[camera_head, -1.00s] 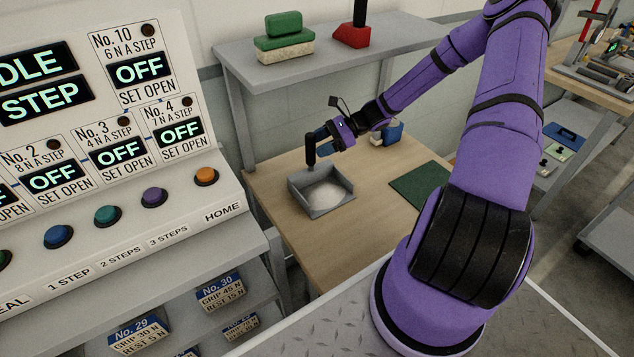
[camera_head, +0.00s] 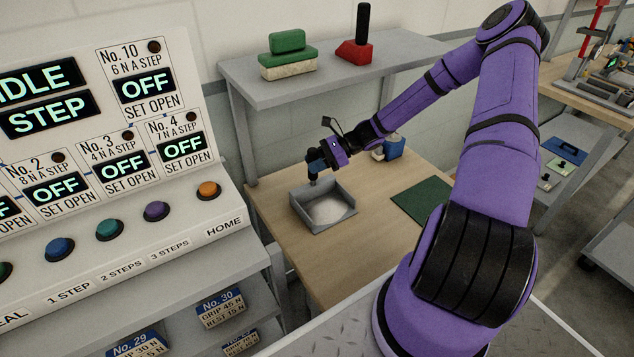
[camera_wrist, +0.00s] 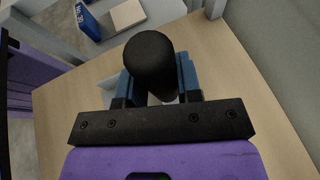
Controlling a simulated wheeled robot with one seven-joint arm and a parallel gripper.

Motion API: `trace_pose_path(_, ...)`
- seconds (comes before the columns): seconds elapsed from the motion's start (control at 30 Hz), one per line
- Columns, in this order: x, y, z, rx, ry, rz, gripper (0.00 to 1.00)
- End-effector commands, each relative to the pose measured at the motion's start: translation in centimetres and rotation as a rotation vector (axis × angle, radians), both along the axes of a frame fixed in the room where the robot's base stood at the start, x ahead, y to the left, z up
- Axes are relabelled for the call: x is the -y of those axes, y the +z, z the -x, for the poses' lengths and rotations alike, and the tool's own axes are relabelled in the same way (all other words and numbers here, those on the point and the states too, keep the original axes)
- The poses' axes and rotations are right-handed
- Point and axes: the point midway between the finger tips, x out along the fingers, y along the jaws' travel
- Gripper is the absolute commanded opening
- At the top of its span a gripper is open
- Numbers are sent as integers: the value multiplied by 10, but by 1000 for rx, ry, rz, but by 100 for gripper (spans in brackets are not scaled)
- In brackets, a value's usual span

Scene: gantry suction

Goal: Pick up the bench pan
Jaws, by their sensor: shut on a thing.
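The bench pan (camera_head: 349,211) is a grey, square, low-walled tray with pale powder in it. It sits on the wooden bench, and I see no gap below it. Its black upright handle (camera_head: 313,181) stands at the pan's back left corner. My gripper (camera_head: 316,167) is shut on this handle, reaching in from the right. In the wrist view the handle's rounded black top (camera_wrist: 152,62) stands between the two blue fingers. The fingers and handle hide most of the pan there.
A green mat (camera_head: 422,201) lies on the wooden bench (camera_head: 285,228) right of the pan. A blue item (camera_head: 394,146) stands behind. A grey shelf (camera_head: 330,76) overhangs the back, holding a green-topped block (camera_head: 288,57) and a red tool (camera_head: 355,50). The button console (camera_head: 110,245) is at left.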

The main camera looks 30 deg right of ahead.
Motion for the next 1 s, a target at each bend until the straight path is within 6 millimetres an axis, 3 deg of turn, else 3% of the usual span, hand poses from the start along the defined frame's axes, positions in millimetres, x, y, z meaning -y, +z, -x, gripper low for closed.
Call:
trace_pose_path(0.63, 0, 36, 1, 0, 0, 0, 4)
trace_pose_path(1.0, 2, 39, 39, -2, -1, -1, 4)
